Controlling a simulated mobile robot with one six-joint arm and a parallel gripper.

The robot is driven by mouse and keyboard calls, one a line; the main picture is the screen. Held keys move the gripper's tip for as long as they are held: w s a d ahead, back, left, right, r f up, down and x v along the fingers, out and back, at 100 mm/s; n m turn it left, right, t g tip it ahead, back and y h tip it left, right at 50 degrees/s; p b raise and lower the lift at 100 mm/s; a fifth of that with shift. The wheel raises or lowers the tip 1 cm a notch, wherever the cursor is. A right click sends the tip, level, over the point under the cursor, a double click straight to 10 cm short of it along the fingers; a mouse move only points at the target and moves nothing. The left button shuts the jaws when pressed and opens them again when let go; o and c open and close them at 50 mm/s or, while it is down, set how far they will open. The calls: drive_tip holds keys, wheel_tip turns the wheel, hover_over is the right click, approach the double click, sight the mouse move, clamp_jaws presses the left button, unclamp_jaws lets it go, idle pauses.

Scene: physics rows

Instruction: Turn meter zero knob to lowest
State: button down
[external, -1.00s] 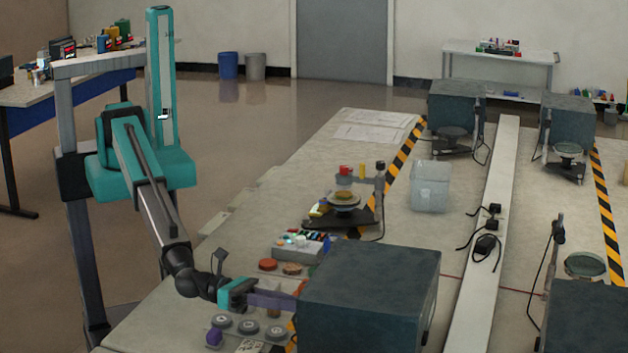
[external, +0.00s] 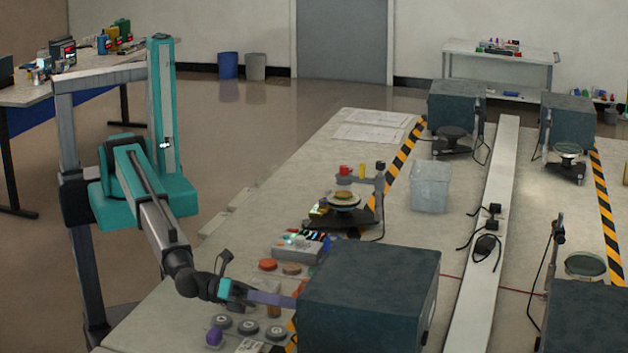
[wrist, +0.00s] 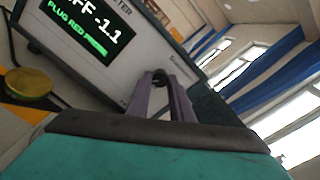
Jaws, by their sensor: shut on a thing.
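The meter's tilted front panel (wrist: 125,80) fills the upper left of the wrist view. A small dark round knob (wrist: 159,77) sits low on the panel, between the purple finger tips of my gripper (wrist: 160,84). My gripper is shut on this knob. In the external view my gripper (external: 294,301) reaches the left side of a large dark box (external: 368,295), which looks like the meter's housing. The box hides the knob and panel there. I cannot read the knob's setting.
Grey round pieces (external: 248,327) and a purple block (external: 214,337) lie on the bench below my gripper. Orange-red discs (external: 268,265) and a small grey box (external: 296,250) stand just beyond it. A clear bin (external: 430,187) stands farther back.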

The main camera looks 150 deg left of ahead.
drive_tip(key=shift+n+b, duration=0.5)
drive_tip(key=shift+b, duration=0.2)
drive_tip(key=c, duration=1.6)
unclamp_jaws()
drive_tip(key=shift+o, duration=0.2)
drive_tip(key=shift+s, duration=0.1)
drive_tip(key=b+v, duration=0.2)
drive_tip(key=v, duration=1.1)
drive_tip(key=shift+s+d, duration=0.25)
drive_tip(key=shift+d, duration=0.05)
